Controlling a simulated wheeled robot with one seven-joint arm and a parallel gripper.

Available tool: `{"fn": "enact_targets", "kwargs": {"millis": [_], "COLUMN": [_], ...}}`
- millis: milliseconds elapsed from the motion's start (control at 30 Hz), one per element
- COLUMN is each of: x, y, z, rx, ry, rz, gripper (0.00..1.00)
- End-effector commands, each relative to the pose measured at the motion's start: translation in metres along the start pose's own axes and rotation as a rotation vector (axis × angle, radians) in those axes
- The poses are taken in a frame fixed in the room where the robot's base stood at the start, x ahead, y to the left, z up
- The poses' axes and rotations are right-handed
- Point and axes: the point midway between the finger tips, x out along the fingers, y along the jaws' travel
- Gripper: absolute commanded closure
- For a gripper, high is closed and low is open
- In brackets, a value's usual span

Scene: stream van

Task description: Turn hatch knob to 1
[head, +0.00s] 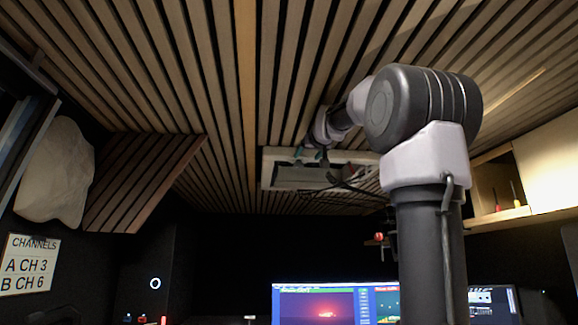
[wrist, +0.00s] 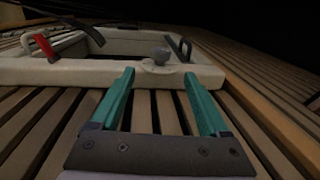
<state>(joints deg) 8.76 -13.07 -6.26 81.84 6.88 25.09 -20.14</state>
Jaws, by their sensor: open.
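The hatch frame (head: 275,176) is an off-white rectangle set in the slatted ceiling; its near edge also crosses the wrist view (wrist: 75,75). The hatch knob (wrist: 162,54) is a small grey knob on a pale round base on this edge. No number marks on it can be made out. My gripper (wrist: 159,74) has two teal fingers, open and empty, spread to either side of the knob's line. The knob lies ahead of the fingertips; I cannot tell the exact gap. In the head view my gripper (head: 312,155) is small at the hatch, and the knob cannot be picked out.
A red handle (wrist: 43,46) stands at the frame's left and a dark handle (wrist: 181,48) right of the knob. Dark cables hang by the hatch. A "CHANNELS" sign (head: 31,265) reads A CH 3, B CH 6. A monitor (head: 320,304) stands below; an open cabinet (head: 545,165) is at right.

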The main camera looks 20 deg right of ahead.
Motion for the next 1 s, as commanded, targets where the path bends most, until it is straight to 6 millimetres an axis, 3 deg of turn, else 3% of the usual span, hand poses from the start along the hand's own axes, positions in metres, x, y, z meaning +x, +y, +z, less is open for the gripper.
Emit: {"fn": "enact_targets", "kwargs": {"millis": [533, 700, 1000], "x": [0.092, 0.103, 0.105], "y": [-0.001, -0.001, -0.001], "z": [0.001, 0.001, 0.001], "rx": [0.001, 0.001, 0.001], "ry": [-0.003, -0.002, -0.002], "rz": [-0.001, -0.002, -0.002], "gripper": [0.21, 0.21, 0.21]}}
